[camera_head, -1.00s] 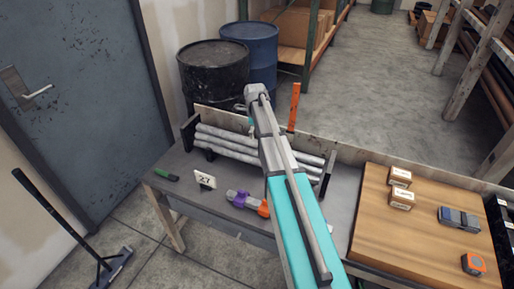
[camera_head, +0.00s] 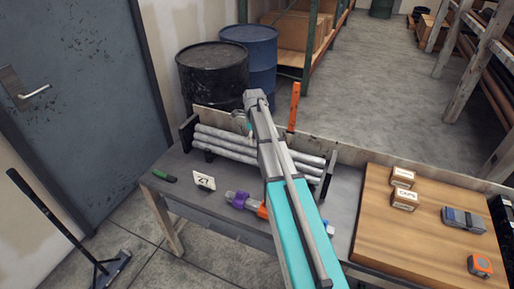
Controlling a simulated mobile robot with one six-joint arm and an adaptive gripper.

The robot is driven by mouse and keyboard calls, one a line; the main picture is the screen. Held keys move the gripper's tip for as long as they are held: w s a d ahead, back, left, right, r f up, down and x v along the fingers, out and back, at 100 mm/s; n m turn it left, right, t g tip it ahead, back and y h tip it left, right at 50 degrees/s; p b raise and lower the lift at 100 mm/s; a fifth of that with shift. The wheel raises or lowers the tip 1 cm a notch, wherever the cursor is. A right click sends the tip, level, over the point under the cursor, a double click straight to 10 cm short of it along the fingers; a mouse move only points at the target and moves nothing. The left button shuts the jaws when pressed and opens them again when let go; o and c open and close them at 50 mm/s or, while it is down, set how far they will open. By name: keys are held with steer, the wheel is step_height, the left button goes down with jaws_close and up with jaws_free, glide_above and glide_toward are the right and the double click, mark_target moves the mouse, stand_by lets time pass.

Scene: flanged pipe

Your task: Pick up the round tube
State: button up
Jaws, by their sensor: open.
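Several long grey round tubes (camera_head: 222,143) lie stacked level in a dark rack (camera_head: 187,132) at the back of the grey workbench. My arm crosses in front of the right part of the stack and hides some of it. Only the tubes' left stretches and right ends show. My gripper is not clearly visible; the far end of my arm bends down above the bench, and its tip is hidden behind my own links. No tube is seen lifted out of the rack.
A purple and orange part (camera_head: 238,199) lies on the bench, partly behind my arm. A number card (camera_head: 204,181) and green-handled tool (camera_head: 165,177) are left. Small boxes (camera_head: 404,198) and an orange tape measure (camera_head: 480,265) sit on the wooden board. Drums (camera_head: 213,75) stand behind.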

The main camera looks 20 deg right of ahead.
steer(key=shift+f+b, duration=1.1)
steer(key=shift+f, duration=0.3)
jaws_close()
